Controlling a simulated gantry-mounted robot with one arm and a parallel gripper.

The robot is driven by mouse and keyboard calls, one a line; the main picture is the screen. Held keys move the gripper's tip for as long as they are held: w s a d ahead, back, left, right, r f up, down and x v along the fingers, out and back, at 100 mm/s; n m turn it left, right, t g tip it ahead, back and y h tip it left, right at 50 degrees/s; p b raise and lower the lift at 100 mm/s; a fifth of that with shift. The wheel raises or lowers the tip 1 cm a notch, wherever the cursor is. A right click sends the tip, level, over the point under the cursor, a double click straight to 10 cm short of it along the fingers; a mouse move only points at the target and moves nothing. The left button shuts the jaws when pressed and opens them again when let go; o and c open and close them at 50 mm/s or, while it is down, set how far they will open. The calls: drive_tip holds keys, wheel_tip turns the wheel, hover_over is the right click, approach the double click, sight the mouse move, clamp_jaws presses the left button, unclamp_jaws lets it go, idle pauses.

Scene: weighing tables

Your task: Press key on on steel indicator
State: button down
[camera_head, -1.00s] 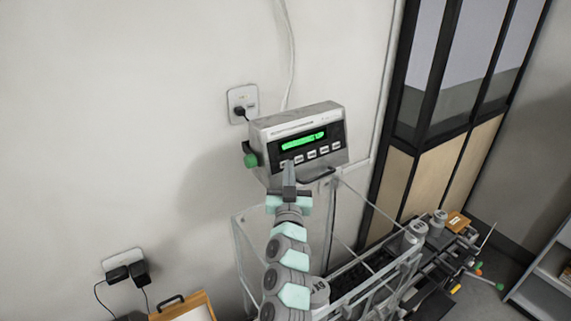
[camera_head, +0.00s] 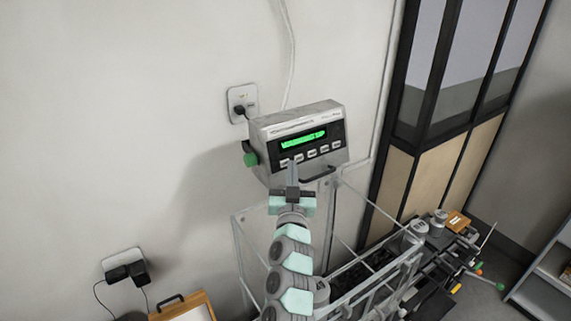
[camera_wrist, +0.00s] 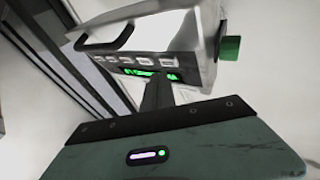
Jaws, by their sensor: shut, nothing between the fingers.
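The steel indicator (camera_head: 263,130) is mounted by the wall in the head view, with a lit green display (camera_head: 303,139) and a row of several pale keys (camera_head: 312,153) below it. A green knob (camera_head: 250,159) is on its left side. My gripper (camera_head: 291,164) is shut and empty, its fingertips at the left end of the key row. I cannot tell whether the fingertips touch a key. Key labels are too small to read.
A dark handle (camera_head: 318,174) sticks out below the indicator's front. A clear-walled frame (camera_head: 345,262) stands below, around my arm. A wall socket with a plug (camera_head: 241,100) is at upper left. Weights and tools (camera_head: 440,250) lie at right.

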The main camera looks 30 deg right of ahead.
drive_tip(key=shift+s, duration=0.1)
drive_tip(key=s, duration=0.2)
drive_tip(key=s+r+b, duration=0.1)
drive_tip(key=s, duration=0.1)
drive_tip(key=shift+s+r+b, duration=0.2)
drive_tip(key=shift+s+b, duration=0.1)
drive_tip(key=shift+s, duration=0.05)
idle(0.7)
